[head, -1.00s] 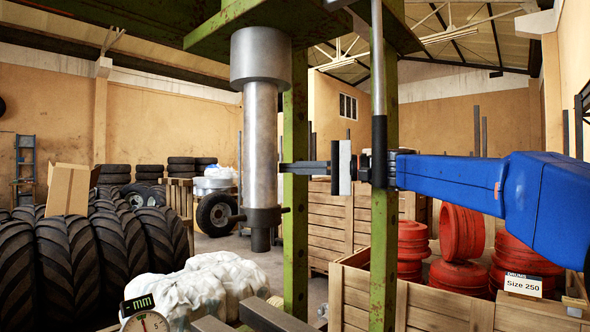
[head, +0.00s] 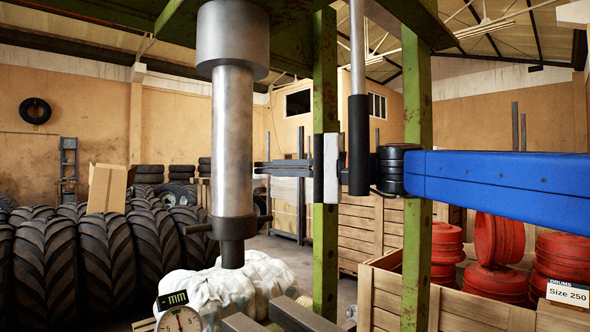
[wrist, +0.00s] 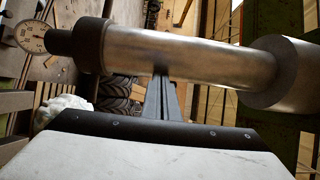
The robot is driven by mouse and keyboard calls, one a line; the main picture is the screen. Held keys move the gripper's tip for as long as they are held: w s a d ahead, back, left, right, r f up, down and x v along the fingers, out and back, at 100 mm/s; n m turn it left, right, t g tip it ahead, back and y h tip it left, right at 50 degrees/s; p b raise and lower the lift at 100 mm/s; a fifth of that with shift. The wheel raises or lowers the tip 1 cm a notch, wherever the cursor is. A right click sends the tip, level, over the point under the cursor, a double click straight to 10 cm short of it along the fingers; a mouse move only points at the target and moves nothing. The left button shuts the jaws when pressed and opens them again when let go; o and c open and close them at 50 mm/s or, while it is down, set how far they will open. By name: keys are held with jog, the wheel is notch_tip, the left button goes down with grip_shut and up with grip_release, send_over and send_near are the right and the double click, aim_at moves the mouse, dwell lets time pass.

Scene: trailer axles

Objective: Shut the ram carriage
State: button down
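The ram carriage is a thick silver cylinder (head: 232,140) with a dark collar at its lower end, hanging upright from the green press frame (head: 417,90). It crosses the upper part of the wrist view (wrist: 180,58). My gripper (head: 257,167) reaches in from the right at the end of the blue arm. Its two thin dark fingers lie close together, shut and with nothing between them. Their tips (wrist: 161,72) are at the ram's right side; I cannot tell if they touch it. A dark grip on a rod (head: 358,145) hangs in front of my wrist.
Green uprights stand beside and behind my gripper. A round mm gauge (head: 180,318) is below the ram. White wrapped bundles (head: 235,288), large tyres (head: 70,255), wooden crates (head: 365,235) and red drums (head: 495,240) fill the floor around the press.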

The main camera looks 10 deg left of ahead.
aim_at(237, 169)
jog(key=s+a, duration=0.4)
jog(key=s, duration=0.1)
jog(key=shift+f, duration=0.1)
jog(key=shift+s, duration=0.1)
dwell(0.3)
